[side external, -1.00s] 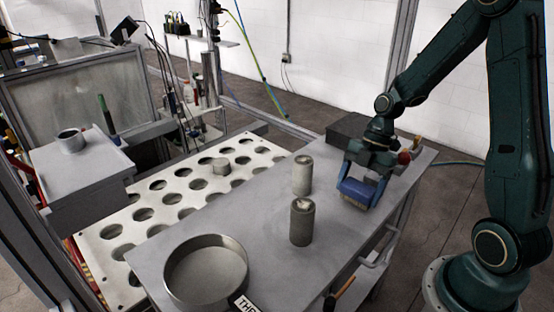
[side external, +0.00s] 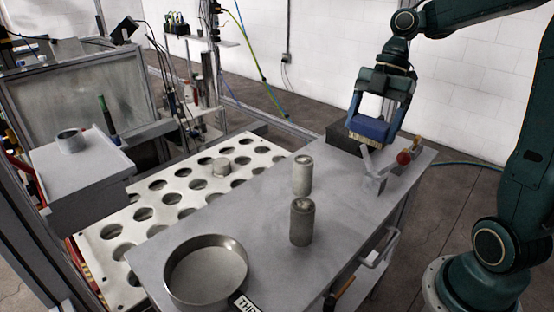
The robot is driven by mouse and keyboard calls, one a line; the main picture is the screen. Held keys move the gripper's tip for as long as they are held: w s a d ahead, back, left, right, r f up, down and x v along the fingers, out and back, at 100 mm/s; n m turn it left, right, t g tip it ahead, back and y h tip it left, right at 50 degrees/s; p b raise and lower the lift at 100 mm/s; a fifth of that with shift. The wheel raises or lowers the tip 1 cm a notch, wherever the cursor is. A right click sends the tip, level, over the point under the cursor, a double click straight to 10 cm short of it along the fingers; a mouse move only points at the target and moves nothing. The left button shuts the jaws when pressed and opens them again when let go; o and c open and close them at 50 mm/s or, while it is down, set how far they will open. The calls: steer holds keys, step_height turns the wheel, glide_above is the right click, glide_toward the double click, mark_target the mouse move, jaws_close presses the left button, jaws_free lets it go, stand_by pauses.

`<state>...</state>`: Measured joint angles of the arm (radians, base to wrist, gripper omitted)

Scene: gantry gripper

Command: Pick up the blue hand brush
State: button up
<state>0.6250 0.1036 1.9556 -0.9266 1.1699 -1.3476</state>
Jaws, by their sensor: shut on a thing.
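The blue hand brush (side external: 370,129) has a blue back and pale bristles that point down. My gripper (side external: 379,108) is shut on it and holds it in the air above the far right part of the grey table (side external: 262,229). The brush is clear of the table top, in front of the dark block as seen from this camera. The bristles are apart from the small grey stand below.
A dark block (side external: 343,135) lies behind. Two grey cylinders, the back one (side external: 302,176) and the front one (side external: 302,222), stand mid-table. A round pan (side external: 206,270) is at the front left.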

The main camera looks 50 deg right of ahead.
steer(key=shift+r, duration=0.8)
steer(key=o, duration=0.4)
steer(key=shift+c, duration=1.3)
steer(key=shift+w+a, duration=0.2)
steer(key=shift+a, duration=0.3)
steer(key=w+a+f, duration=0.2)
steer(key=a, duration=1.3)
steer(key=shift+w, duration=0.4)
